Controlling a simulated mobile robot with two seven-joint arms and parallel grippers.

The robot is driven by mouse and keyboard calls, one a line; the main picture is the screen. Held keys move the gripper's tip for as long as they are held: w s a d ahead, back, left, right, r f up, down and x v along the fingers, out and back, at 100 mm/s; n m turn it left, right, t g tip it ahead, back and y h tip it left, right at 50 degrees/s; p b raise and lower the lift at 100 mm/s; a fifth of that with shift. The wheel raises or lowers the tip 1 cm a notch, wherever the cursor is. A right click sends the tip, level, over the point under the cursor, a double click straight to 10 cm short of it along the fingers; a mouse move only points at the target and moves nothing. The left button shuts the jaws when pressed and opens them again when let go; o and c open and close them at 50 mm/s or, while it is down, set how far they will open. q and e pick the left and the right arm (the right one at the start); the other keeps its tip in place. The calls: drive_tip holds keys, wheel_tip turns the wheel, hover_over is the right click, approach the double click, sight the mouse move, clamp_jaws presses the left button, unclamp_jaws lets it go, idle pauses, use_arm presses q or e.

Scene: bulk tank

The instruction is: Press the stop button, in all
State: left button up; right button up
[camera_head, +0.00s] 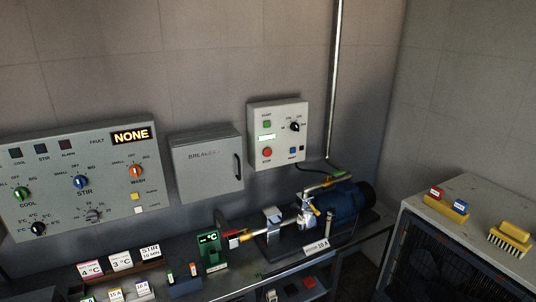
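A red round stop button (267,152) sits at the lower left of a light grey control box (278,135) on the back wall. Above it on the same box is a green start button (267,124). A black rotary knob (295,126) is at the box's upper right, with a small blue button (293,154) below it. The label by the red button is too small to read surely. Neither of my grippers is in view.
A large panel (80,180) with coloured knobs and a lit "NONE" display hangs at left. Beside it is a closed breaker box (207,165). A blue motor (350,203) and cards stand on the bench below.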

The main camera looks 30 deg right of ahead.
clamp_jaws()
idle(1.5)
